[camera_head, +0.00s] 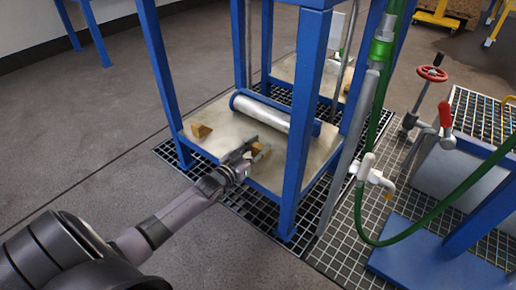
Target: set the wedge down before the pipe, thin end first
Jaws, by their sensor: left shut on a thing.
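The pipe (270,114) is a silver cylinder with blue ends. It lies on the pale lower shelf (222,115) of a blue frame, partly behind a front post. My left gripper (255,148) reaches in from the left over the shelf's front edge and is shut on a small brown wedge (260,152). The fingers hide much of this wedge, so I cannot tell which way its thin end points or whether it touches the shelf. A second brown wedge (200,131) lies on the shelf to the left, apart from the pipe. My right gripper is out of view.
Blue posts (302,110) stand around the shelf, one close to the right of my left gripper. A green hose (440,212), a white tap (372,173) and a red valve wheel (432,74) are on the right. Bare floor (75,140) lies to the left.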

